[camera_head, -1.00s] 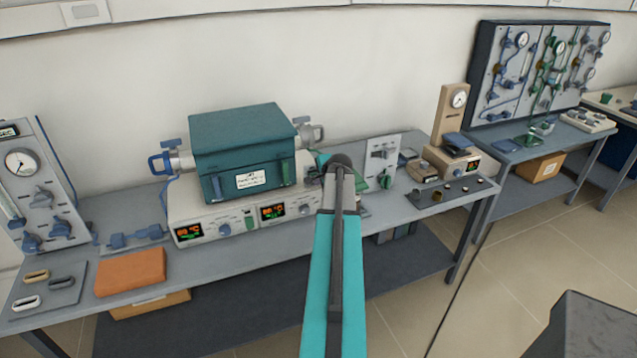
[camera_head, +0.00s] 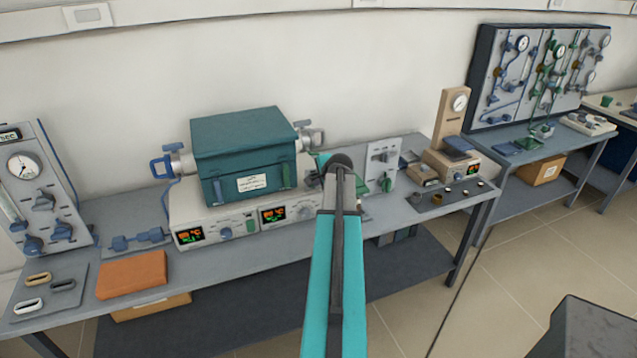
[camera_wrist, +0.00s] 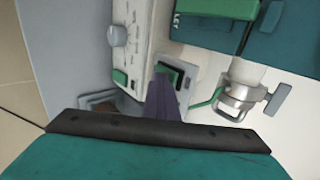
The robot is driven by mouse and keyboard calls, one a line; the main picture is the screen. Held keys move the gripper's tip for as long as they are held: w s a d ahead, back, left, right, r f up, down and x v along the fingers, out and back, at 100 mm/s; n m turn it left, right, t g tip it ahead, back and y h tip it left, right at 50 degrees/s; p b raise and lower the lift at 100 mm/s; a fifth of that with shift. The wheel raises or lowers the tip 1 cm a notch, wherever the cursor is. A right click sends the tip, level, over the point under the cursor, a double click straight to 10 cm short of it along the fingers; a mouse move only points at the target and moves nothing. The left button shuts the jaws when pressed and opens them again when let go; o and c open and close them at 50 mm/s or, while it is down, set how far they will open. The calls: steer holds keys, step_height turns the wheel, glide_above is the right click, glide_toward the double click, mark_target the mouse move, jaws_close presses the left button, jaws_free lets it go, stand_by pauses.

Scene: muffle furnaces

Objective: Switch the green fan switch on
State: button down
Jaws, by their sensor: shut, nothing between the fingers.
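In the wrist view a green rocker switch (camera_wrist: 175,71) in a dark frame sits on the pale housing beside the furnace's pipe end. My gripper (camera_wrist: 162,82) is shut and empty, its dark purple fingers at this switch and covering part of it. I cannot tell whether they touch or which way the rocker is tipped. A second green switch (camera_wrist: 120,78) sits below a grey knob on the front panel. No label tells which is the fan switch. In the head view my arm hides my fingertips and this spot.
The teal furnace (camera_head: 245,150) stands on a white control base (camera_head: 210,210) with lit displays. A metal pipe clamp (camera_wrist: 240,104) is close to my fingers. A grey upright panel (camera_head: 383,160) with a green knob stands right of my arm.

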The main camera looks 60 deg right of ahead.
steer(key=s+a+r+b, duration=0.3)
steer(key=s+a+r, duration=0.2)
steer(key=s, duration=0.5)
steer(key=shift+a, duration=1.05)
steer(key=shift+f, duration=0.1)
